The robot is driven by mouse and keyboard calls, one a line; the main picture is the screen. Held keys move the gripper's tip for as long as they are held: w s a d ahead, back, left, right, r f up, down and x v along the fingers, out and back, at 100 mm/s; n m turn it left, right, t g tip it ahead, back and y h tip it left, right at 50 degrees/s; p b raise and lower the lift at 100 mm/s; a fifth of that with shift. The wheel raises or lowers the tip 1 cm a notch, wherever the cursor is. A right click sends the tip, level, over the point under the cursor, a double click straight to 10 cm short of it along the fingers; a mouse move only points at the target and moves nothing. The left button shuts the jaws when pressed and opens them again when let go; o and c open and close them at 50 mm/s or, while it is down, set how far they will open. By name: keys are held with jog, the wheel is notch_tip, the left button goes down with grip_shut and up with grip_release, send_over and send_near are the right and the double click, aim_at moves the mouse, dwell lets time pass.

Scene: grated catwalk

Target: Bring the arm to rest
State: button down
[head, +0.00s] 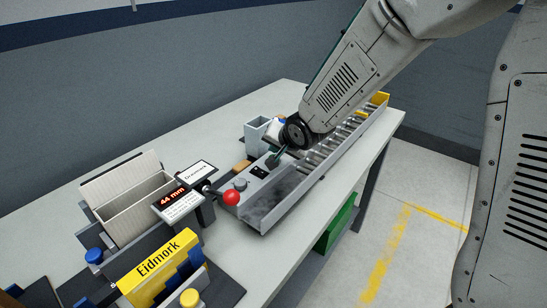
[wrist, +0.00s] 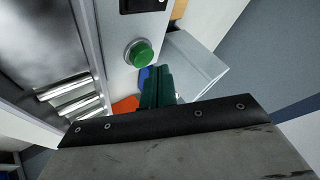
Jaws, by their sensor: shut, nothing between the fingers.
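My arm reaches in from the upper right in the head view. My gripper (head: 274,161) is low over the grey control panel (head: 268,190) at the near end of the roller conveyor (head: 335,142). In the wrist view the dark green fingers of my gripper (wrist: 157,86) are together with nothing between them. A round green button (wrist: 139,53) on the panel shows just beyond the fingertips. I cannot tell whether the fingers touch anything.
A grey bin (head: 254,134) stands close behind my gripper. A red ball knob (head: 231,198), a display reading 44 mm (head: 172,197) and a yellow Eidmork box (head: 158,264) are nearer. The white table (head: 150,140) is bare at the back. Open floor (head: 405,210) lies right.

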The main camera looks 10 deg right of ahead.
jog(key=s+d+r+n+g+h, duration=0.2)
jog(key=s+d+r+g+h, duration=0.1)
jog(key=s+d+r, duration=0.75)
jog(key=s+d+r+n+g, duration=0.1)
jog(key=s+d+g, duration=0.1)
jog(key=s, duration=1)
jog(key=s+d+r+n+g, duration=0.1)
jog(key=s+d+n+g, duration=0.1)
jog(key=s, duration=1.1)
jog(key=shift+s+d+r+g, duration=0.2)
jog(key=shift+s+d+g, duration=0.05)
jog(key=shift+g, duration=0.05)
